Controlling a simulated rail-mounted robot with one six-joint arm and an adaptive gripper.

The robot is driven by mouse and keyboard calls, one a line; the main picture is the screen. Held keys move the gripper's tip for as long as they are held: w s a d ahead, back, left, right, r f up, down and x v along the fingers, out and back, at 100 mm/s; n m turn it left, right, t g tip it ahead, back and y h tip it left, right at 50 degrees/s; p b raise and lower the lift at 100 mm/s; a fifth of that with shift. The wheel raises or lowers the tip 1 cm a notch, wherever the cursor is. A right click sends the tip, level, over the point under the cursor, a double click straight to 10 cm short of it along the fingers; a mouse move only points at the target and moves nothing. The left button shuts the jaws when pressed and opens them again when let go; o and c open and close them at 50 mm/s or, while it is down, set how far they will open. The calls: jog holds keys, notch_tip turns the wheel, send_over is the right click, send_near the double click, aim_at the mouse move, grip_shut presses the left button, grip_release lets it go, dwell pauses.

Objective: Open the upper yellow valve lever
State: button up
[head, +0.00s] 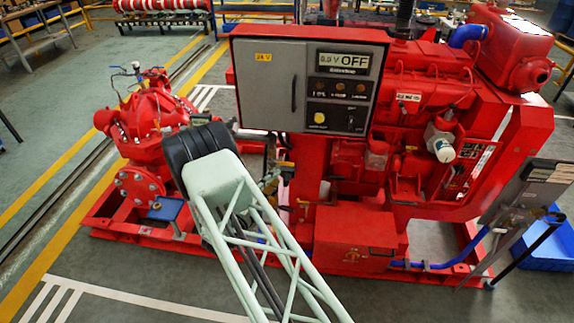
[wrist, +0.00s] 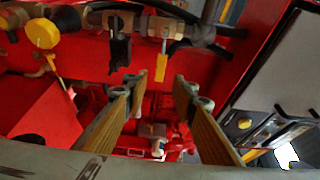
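In the wrist view a yellow valve lever (wrist: 161,67) hangs on a metal stem from a pipe fitting. My gripper (wrist: 158,88) is open, its two fingers spread with a gap between them. The lever's lower end shows just beyond the fingertips, between them in the picture; I see no contact. A second yellow handle (wrist: 42,33) sits on the fittings at the left. Which yellow lever is the upper one I cannot tell for sure. In the head view my arm hides the gripper; brass and yellow fittings (head: 270,183) show just right of the arm.
A black lever (wrist: 119,50) hangs left of the yellow one, close beside it. The pipe (wrist: 200,32) runs along a red panel. The grey control box (head: 306,85) stands above the fittings, with the red pump (head: 145,130) to the left. Floor is clear at the front left.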

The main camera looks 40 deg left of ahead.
aim_at(287, 164)
jog(key=w, duration=0.3)
jog(key=w+a, duration=0.1)
jog(key=w, duration=0.6)
jog(key=shift+w+a, duration=0.15)
jog(key=shift+a, duration=0.2)
jog(key=shift+c, duration=0.7)
grip_shut()
